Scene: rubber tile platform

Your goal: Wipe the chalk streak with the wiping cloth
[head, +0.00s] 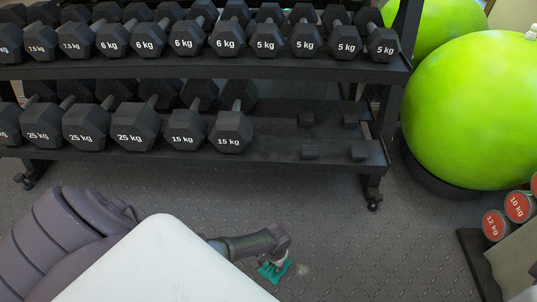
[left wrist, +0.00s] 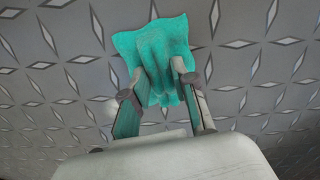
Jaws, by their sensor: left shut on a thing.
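The teal wiping cloth (head: 270,273) is bunched in my left gripper (head: 279,262), low over the dark tile floor. In the left wrist view the cloth (left wrist: 155,45) is pinched between the two fingers of my left gripper (left wrist: 158,82) and spreads out beyond their tips. I cannot tell for sure whether its edge touches the floor. The chalk streak (head: 303,269) is a small pale smudge just right of the cloth in the head view. A faint pale patch at the left finger in the left wrist view may be part of it. My right gripper is not in view.
A dumbbell rack (head: 255,152) with several black dumbbells stands at the back. Green exercise balls (head: 478,110) are at the right. Red-ended dumbbells (head: 517,208) stand at the right edge. The patterned floor (head: 390,250) right of the cloth is clear.

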